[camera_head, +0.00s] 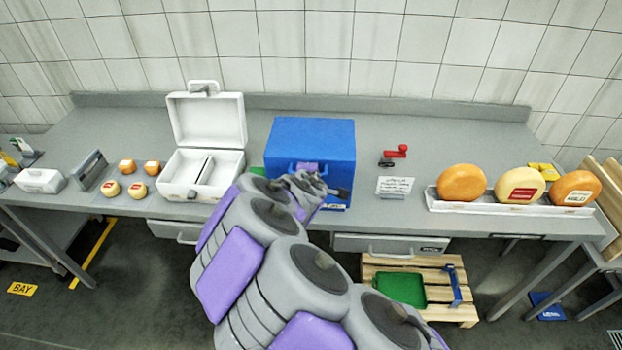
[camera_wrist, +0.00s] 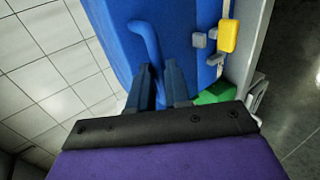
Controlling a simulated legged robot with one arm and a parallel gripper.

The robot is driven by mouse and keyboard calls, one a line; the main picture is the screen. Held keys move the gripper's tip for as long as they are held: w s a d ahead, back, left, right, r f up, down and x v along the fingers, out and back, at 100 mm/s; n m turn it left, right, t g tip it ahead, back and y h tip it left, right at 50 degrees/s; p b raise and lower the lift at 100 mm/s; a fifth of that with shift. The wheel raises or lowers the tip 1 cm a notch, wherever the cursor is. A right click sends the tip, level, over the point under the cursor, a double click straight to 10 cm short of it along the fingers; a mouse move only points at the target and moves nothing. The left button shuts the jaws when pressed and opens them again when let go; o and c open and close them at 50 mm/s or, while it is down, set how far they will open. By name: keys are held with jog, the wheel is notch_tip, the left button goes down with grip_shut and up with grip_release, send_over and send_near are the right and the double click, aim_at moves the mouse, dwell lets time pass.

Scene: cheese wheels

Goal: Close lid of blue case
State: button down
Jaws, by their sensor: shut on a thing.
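The blue case (camera_head: 312,140) stands on the grey bench, a little right of the white case. Its lid looks down over the body from above, but my arm hides much of the front, so I cannot tell whether it is fully seated. In the wrist view, the blue case (camera_wrist: 195,25) shows a curved blue handle (camera_wrist: 146,40), grey catches and a yellow latch (camera_wrist: 228,35). My gripper (camera_wrist: 160,72) is at the handle's lower end, its dark fingers shut on the handle. The fingers are mostly hidden in the head view.
An open white case (camera_head: 205,130) stands to the left, with small cheeses beyond it. To the right are a red-handled item (camera_head: 396,152), a white sign (camera_head: 394,187) and large cheese wheels on a rack (camera_head: 480,205). A wooden pallet (camera_head: 380,268) lies below.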

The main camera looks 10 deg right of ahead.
jog(key=shift+s+d+f, duration=0.1)
jog(key=shift+s+f, duration=0.15)
jog(key=shift+f, duration=0.25)
jog(key=shift+s+d+f, duration=0.1)
jog(key=shift+s+f, duration=0.15)
jog(key=shift+f, duration=0.25)
jog(key=c, duration=1.1)
grip_release()
jog(key=shift+g, duration=0.3)
jog(key=shift+a, duration=0.15)
jog(key=shift+w+r, duration=0.2)
jog(key=shift+r, duration=0.05)
jog(key=shift+a+r, duration=0.1)
